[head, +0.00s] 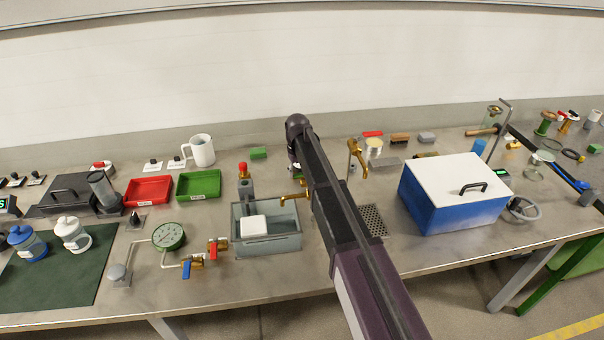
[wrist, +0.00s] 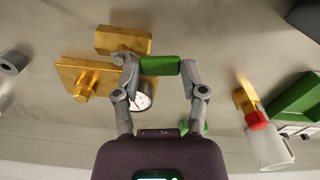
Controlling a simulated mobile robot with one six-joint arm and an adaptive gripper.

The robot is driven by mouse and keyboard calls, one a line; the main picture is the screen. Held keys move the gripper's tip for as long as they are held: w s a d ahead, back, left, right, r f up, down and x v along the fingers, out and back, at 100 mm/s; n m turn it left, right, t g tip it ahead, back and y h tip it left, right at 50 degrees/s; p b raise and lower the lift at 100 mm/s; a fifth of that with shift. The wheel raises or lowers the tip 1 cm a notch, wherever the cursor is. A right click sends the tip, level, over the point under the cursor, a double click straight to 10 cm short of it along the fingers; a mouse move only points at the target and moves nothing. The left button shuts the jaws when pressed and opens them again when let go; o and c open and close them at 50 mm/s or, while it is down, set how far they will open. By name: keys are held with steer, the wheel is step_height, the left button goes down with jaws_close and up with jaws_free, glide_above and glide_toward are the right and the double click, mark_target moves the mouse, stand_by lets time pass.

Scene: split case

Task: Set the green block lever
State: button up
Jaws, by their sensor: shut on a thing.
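In the wrist view my gripper (wrist: 160,67) has its two fingertips on either end of a short green block (wrist: 160,65), shut on it. The block's left end lies close to brass pieces; whether it is joined to them I cannot tell. A brass plate with a knob (wrist: 85,82) and a brass bar (wrist: 122,40) lie left of the fingers. A small white dial (wrist: 141,101) shows beside the left finger. In the head view my arm hides the fingertips and the held block.
In the head view a grey sink (head: 268,243) holds a white block (head: 253,226). A blue box with a white lid (head: 455,195) stands right of my arm. A brass tap (head: 357,157) stands behind. Red (head: 148,190) and green (head: 198,184) trays lie left.

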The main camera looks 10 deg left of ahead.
steer(key=shift+w+a+m, duration=0.15)
steer(key=shift+w+m, duration=0.45)
steer(key=shift+m, duration=0.7)
steer(key=o, duration=1.1)
steer(key=shift+f, duration=0.1)
steer(key=shift+o, duration=0.2)
